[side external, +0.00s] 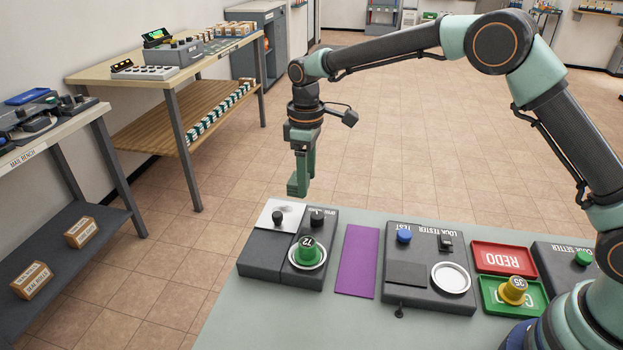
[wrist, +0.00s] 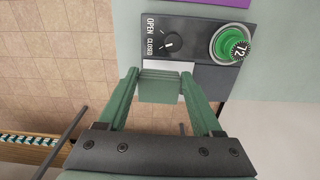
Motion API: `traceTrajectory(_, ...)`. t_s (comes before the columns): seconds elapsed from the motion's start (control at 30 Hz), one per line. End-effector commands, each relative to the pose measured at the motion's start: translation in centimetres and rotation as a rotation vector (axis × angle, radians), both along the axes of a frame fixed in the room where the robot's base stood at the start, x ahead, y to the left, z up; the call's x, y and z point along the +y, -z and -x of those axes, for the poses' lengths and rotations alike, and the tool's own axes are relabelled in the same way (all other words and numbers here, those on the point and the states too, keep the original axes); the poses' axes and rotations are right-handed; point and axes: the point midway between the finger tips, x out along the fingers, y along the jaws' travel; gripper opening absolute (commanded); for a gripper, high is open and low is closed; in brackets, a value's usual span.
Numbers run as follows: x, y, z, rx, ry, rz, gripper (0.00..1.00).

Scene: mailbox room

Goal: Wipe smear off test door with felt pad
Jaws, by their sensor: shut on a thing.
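My gripper (side external: 298,188) hangs above the far left end of the table, shut on a green block, taken to be the felt pad (wrist: 159,88). In the wrist view the pad sits between my fingertips. Below is a dark box (side external: 262,255) with a silver plate, likely the test door (side external: 268,208), with a black knob on it. A faint grey mark seems to show on the plate, but I cannot tell its extent. In the wrist view the pad and fingers hide most of the plate. The pad appears apart from the plate.
Beside the plate are an open/closed dial (side external: 317,217) and a green lock cylinder marked 72 (side external: 307,252). A purple mat (side external: 357,262), a lock tester (side external: 430,265), a red tray (side external: 503,258) and a green tray holding a yellow cylinder (side external: 513,290) stand to the right.

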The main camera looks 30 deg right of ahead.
Motion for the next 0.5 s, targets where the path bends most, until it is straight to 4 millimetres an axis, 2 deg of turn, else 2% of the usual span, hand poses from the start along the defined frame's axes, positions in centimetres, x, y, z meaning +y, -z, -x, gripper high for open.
traceTrajectory(0.23,0.0,-0.4,-0.1,-0.002,0.000,-0.001,0.22)
traceTrajectory(0.5,0.0,-2.6,-0.1,-0.002,0.000,-0.001,0.22)
